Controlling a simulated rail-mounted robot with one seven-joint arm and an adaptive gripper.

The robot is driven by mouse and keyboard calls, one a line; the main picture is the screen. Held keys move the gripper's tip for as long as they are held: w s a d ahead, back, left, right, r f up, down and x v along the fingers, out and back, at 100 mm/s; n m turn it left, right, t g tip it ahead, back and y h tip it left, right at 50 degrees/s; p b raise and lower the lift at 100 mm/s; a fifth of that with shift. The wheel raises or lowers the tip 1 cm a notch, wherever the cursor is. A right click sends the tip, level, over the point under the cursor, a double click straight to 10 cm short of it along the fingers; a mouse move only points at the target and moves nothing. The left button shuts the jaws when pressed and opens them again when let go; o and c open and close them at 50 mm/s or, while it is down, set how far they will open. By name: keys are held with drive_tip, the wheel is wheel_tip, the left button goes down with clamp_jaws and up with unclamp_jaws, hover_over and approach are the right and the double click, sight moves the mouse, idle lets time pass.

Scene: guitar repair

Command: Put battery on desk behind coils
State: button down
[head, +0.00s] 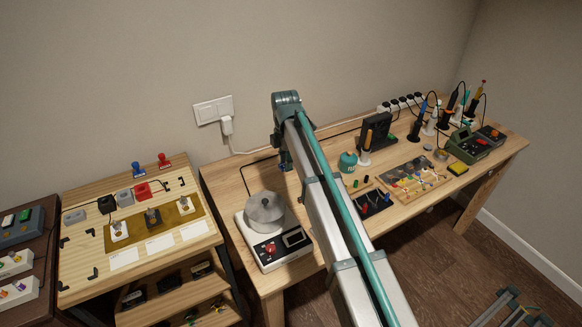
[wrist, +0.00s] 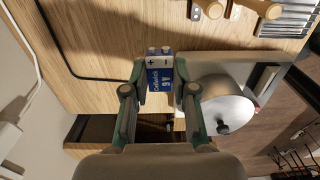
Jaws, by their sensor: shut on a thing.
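A blue and white 9V battery (wrist: 160,78) is upright in the picture between the two fingers of my gripper (wrist: 160,70) in the wrist view, with its two terminals showing at the top. The fingers are shut on its sides. It is over the wooden desk (wrist: 105,50), left of the scale-like device; I cannot tell its height above the desk. In the head view my arm hides most of this spot, and the battery cannot be made out. I cannot surely pick out the coils in either view.
A white device (head: 262,250) with a round metal lid (wrist: 222,104) stands right of my gripper in the wrist view. A black cable (wrist: 60,72) lies on the desk at left. A teal pot (head: 348,162) and tools stand farther right in the head view.

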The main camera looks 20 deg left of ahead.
drive_tip(key=w+a+f+p, duration=0.1)
drive_tip(key=w+f, duration=0.1)
drive_tip(key=w, duration=0.1)
drive_tip(key=w+f+p, duration=0.1)
drive_tip(key=w+f, duration=0.1)
drive_tip(key=w, duration=0.2)
drive_tip(key=w+a+f+p, duration=0.1)
drive_tip(key=w+f, duration=0.2)
drive_tip(key=shift+w+a+f, duration=0.1)
drive_tip(key=shift+w+a, duration=0.15)
drive_tip(key=shift+a, duration=0.05)
drive_tip(key=shift+w+a+f+p, duration=0.15)
drive_tip(key=shift+w+f+p, duration=0.2)
drive_tip(key=shift+w+f, duration=0.45)
drive_tip(key=shift+s+f+p, duration=0.15)
drive_tip(key=shift+f+p, duration=0.55)
drive_tip(key=shift+f, duration=1)
drive_tip(key=shift+f, duration=0.1)
drive_tip(key=c, duration=0.9)
unclamp_jaws()
